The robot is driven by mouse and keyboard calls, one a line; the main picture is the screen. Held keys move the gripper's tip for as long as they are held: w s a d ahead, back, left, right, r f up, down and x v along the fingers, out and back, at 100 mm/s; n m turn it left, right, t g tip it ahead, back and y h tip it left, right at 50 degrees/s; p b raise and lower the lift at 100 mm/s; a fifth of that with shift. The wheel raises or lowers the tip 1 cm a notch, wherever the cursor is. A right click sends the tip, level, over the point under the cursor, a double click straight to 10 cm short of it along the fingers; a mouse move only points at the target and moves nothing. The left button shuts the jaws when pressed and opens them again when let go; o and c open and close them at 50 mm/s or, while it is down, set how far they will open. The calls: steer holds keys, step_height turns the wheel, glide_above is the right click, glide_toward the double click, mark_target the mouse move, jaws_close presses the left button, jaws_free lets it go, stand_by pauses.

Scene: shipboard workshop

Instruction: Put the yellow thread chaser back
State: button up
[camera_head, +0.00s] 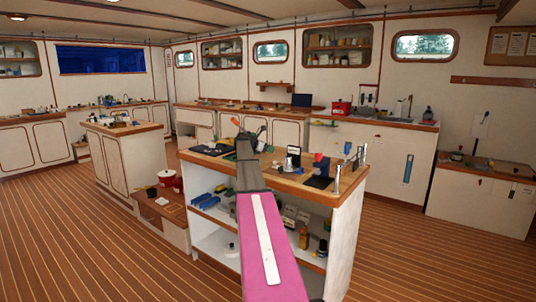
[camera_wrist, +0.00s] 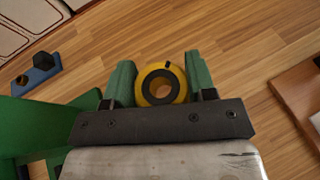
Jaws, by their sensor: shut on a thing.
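In the wrist view a yellow ring-shaped piece with a dark round centre, which looks like the yellow thread chaser (camera_wrist: 183,86), sits between the two green fingers of my gripper (camera_wrist: 161,80). The fingers are shut on its sides. A small dark mark shows at its top edge. In the head view my arm reaches over the wooden-topped island bench (camera_head: 290,180); the held piece is too small to make out there. The place where the chaser belongs cannot be told from these frames.
Shelves below hold blue items (camera_head: 205,201) and bottles. In the wrist view a blue piece with dark knobs (camera_wrist: 38,75) lies left; a large green shape (camera_wrist: 40,125) fills the lower left.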

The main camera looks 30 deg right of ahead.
steer(key=shift+f, duration=1.2)
steer(key=shift+f, duration=0.1)
steer(key=o, duration=1.1)
steer(key=shift+c, duration=0.2)
steer(key=shift+a, duration=0.2)
steer(key=v, duration=1.1)
steer(key=shift+a+r, duration=0.3)
steer(key=shift+r, duration=0.05)
